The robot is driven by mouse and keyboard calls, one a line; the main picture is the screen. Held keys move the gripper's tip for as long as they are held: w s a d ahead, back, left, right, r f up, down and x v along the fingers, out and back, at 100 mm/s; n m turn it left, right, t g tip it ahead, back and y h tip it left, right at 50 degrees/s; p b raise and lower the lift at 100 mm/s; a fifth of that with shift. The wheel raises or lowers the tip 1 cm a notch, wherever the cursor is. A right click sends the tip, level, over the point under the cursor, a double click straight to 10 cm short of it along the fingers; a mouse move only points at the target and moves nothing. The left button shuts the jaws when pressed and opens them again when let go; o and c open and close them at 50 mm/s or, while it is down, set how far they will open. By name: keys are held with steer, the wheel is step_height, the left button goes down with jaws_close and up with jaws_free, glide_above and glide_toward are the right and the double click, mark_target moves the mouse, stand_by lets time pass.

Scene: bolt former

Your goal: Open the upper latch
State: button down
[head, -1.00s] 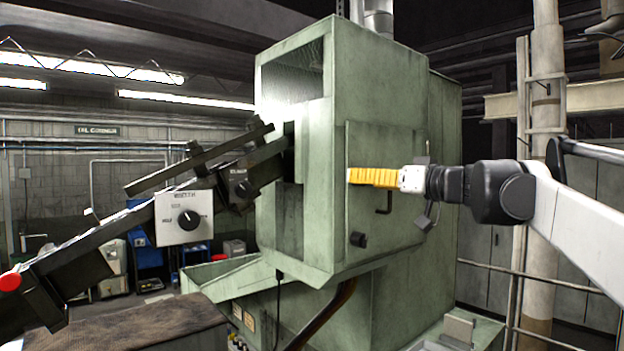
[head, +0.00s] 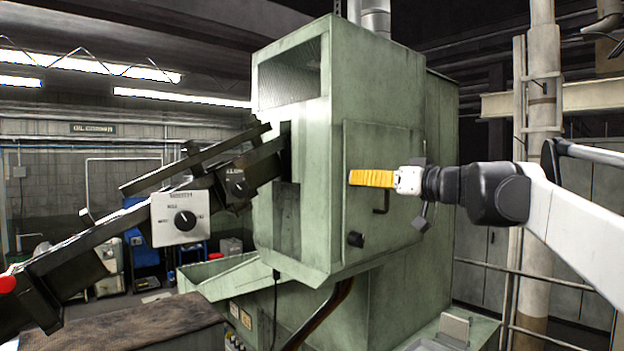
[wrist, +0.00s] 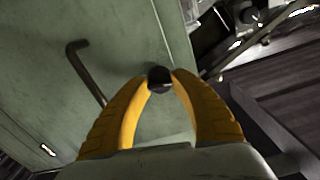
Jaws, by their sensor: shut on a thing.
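The green machine's side door (head: 385,140) carries a dark bent handle (head: 381,203) and a black lower knob latch (head: 355,240). My gripper (head: 352,177), with yellow fingers, reaches the door's upper left part from the right. In the head view its fingers hide the upper latch. In the wrist view the dark round upper latch knob (wrist: 159,77) sits between the fingertips, and my gripper (wrist: 160,82) is shut on it. The bent handle (wrist: 86,70) shows to the left there, apart from the fingers.
A sloping dark feed chute (head: 110,225) with a white dial box (head: 181,218) enters the machine's left side. A brown-topped table (head: 130,328) stands at lower left. A railing (head: 480,264) and a pipe column (head: 543,110) stand to the right.

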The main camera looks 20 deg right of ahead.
steer(key=m, duration=0.9)
steer(key=shift+p, duration=0.35)
steer(key=c, duration=0.9)
jaws_free()
steer(key=shift+o, duration=0.2)
steer(key=v, duration=0.8)
